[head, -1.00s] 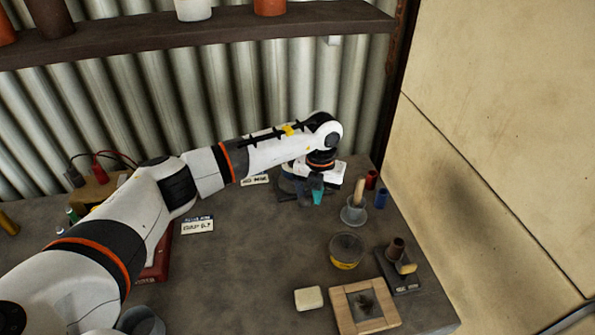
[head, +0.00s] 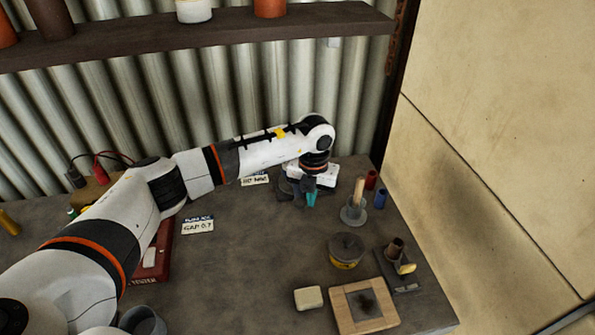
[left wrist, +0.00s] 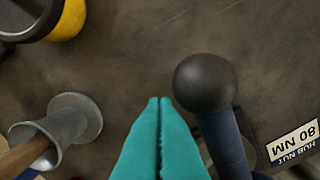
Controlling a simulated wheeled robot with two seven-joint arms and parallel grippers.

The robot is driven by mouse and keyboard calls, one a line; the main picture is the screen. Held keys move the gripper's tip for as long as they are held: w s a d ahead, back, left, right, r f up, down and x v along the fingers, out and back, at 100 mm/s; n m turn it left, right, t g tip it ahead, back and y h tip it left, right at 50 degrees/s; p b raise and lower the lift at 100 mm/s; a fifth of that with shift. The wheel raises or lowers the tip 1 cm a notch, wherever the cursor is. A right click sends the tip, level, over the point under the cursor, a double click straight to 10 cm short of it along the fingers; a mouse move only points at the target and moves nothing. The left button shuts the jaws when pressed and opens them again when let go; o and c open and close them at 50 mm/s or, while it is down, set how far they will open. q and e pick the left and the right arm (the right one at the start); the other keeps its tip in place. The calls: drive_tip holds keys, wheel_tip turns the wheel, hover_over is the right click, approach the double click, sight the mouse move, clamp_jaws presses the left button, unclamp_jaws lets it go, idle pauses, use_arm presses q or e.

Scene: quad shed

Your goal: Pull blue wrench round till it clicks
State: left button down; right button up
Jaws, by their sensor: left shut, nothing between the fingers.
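The blue wrench shows in the left wrist view as a dark blue handle (left wrist: 228,148) with a round black knob (left wrist: 204,83) on its end. My left gripper (left wrist: 159,102) has teal fingers pressed together with nothing between them. They lie just left of the knob and handle in that view; whether they touch the handle I cannot tell. In the head view my left gripper (head: 311,200) is low over the back right of the bench, and its wrist and fingers hide much of the wrench. The wrench's far end is out of sight. My right gripper is not in view.
A grey flared holder with a wooden handle (head: 356,194) stands right of the gripper, near red (head: 371,180) and blue (head: 381,198) cylinders. A yellow-banded pot (head: 346,251) and a wooden frame (head: 338,312) are nearer. A card (left wrist: 292,146) reads 80 NM. The bench middle is bare.

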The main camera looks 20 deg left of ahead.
sight(298, 196)
use_arm(q)
drive_tip(key=shift+s+a, duration=0.25)
drive_tip(key=shift+a, duration=0.05)
idle(0.4)
drive_tip(key=shift+s+a, duration=0.15)
drive_tip(key=shift+a, duration=0.05)
drive_tip(key=shift+s+a, duration=0.1)
drive_tip(key=shift+a, duration=0.1)
idle(0.3)
drive_tip(key=shift+s+a, duration=0.2)
drive_tip(key=shift+a, duration=0.2)
idle(0.4)
drive_tip(key=shift+s+a+p, duration=0.2)
drive_tip(key=shift+a+p, duration=0.1)
drive_tip(key=shift+s+a, duration=0.35)
drive_tip(key=shift+a, duration=0.55)
idle(0.6)
drive_tip(key=shift+d, duration=0.1)
